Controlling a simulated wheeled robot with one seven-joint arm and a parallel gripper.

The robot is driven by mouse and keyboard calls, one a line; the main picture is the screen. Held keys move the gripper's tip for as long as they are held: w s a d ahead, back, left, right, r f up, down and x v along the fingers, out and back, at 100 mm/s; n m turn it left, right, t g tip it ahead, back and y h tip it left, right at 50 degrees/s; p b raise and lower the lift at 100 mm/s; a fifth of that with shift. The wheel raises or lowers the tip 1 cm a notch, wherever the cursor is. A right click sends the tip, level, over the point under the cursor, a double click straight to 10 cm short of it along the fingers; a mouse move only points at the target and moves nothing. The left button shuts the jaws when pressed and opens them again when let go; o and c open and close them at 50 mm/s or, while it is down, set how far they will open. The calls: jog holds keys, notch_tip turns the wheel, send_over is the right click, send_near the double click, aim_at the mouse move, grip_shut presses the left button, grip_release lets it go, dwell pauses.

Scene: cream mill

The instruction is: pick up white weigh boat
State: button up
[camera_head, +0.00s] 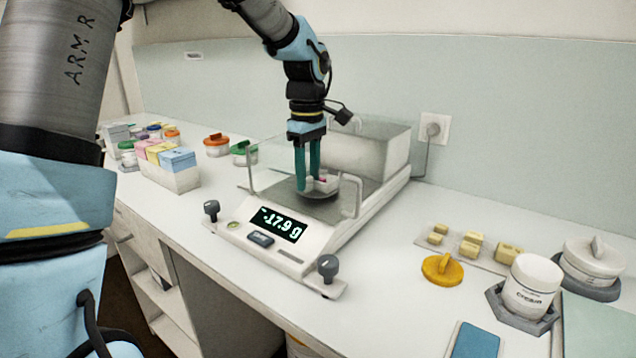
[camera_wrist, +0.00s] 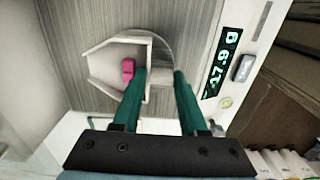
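The white weigh boat (camera_head: 331,184) is at the pan of the balance (camera_head: 262,240), with a pink piece (camera_wrist: 128,69) inside it. In the wrist view the boat (camera_wrist: 104,61) lies left of centre, its spout end pointing left. My gripper (camera_head: 307,181) points down over the pan. Its two green fingers are apart in the wrist view (camera_wrist: 159,73), one over the boat's inside and one outside its near right wall. That wall shows in the gap, and I cannot tell whether either finger touches it. The fingers partly hide the boat in the head view.
The balance display (camera_head: 279,224) reads -17.9 g. Clear draft-shield panels and a clear handle (camera_head: 350,196) stand close around the pan. Colored boxes (camera_head: 170,163) and lidded jars are at left.

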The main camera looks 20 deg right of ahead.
grip_shut()
